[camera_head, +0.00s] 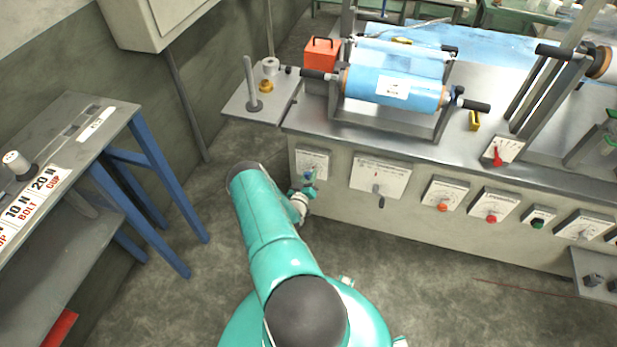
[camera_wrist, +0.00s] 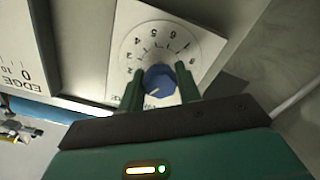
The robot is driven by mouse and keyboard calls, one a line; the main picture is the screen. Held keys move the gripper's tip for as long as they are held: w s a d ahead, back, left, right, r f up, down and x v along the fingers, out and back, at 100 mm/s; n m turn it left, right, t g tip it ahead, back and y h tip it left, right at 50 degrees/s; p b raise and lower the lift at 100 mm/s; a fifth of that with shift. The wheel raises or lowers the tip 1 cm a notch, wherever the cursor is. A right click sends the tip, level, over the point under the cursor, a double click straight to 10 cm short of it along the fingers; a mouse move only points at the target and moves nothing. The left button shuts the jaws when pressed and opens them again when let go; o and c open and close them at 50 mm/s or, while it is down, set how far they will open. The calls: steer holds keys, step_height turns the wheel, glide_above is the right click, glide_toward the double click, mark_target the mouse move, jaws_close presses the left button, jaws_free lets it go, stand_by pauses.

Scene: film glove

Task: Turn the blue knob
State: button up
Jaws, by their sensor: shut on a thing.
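The blue knob (camera_wrist: 158,80) sits on a white numbered dial plate (camera_wrist: 140,48) in the wrist view. My gripper (camera_wrist: 158,84) has its two green fingers on either side of the knob, shut on it. A light pointer mark shows on the knob's face. In the head view the same dial plate (camera_head: 312,161) is at the left end of the machine's front panel, and my gripper (camera_head: 308,181) is at its lower edge. The knob is mostly hidden there by my gripper.
More dial plates run to the right, with a grey lever (camera_head: 378,190), an orange knob (camera_head: 443,207) and a red knob (camera_head: 491,218). A film roll (camera_head: 395,88) lies on the machine top. A blue-legged table (camera_head: 150,170) stands at left. Open floor lies between.

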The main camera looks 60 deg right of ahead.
steer(key=shift+m, duration=0.3)
steer(key=m, duration=0.5)
steer(key=shift+m, duration=0.3)
steer(key=m, duration=1.1)
steer(key=shift+m, duration=0.4)
steer(key=m, duration=0.5)
steer(key=shift+m, duration=0.4)
steer(key=o, duration=1)
steer(key=shift+c, duration=0.2)
